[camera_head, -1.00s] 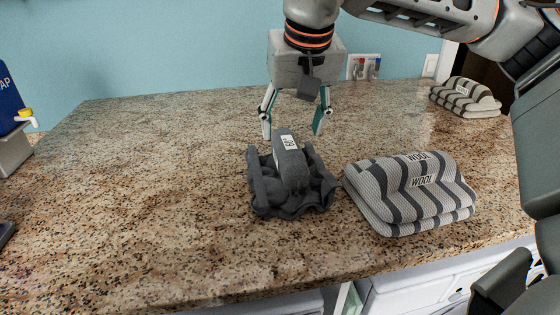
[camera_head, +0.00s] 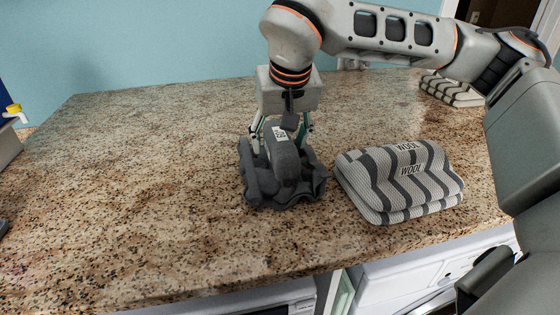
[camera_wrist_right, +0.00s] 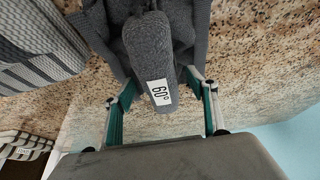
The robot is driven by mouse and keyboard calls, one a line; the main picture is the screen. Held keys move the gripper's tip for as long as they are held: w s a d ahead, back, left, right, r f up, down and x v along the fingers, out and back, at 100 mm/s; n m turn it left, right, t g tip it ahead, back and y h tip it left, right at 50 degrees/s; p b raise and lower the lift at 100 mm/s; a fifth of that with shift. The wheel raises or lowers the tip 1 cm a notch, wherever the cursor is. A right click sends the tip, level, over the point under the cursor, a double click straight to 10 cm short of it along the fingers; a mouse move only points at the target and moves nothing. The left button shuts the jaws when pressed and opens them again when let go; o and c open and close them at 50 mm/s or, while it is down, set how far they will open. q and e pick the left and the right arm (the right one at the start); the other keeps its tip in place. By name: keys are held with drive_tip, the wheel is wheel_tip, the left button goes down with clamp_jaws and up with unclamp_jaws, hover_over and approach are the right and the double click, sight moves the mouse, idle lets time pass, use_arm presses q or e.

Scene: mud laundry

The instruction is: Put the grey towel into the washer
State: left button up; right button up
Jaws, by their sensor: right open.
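The grey towel (camera_head: 283,178) lies crumpled on the granite counter, with a white "60°" tag on its upper fold. It also shows in the right wrist view (camera_wrist_right: 152,45). My right gripper (camera_head: 282,140) points down over the towel's far part and is open. In the right wrist view its fingers (camera_wrist_right: 162,108) stand on either side of the tagged fold, with gaps visible. The fingertips are partly hidden behind the towel in the head view. The washer is not clearly identifiable; white appliance fronts (camera_head: 410,283) show below the counter's front edge. My left gripper is not in view.
A striped "WOOL" towel (camera_head: 400,180) lies close to the right of the grey towel. Another striped towel (camera_head: 450,90) is at the back right. A dispenser with a yellow tap (camera_head: 14,111) stands at the left edge. The counter's left half (camera_head: 130,170) is clear.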

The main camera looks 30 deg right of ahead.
drive_tip(key=shift+f, duration=0.25)
idle(0.3)
clamp_jaws()
drive_tip(key=shift+r, duration=0.1)
wheel_tip(320, 180, up, 20)
drive_tip(key=shift+r, duration=0.2)
idle(0.6)
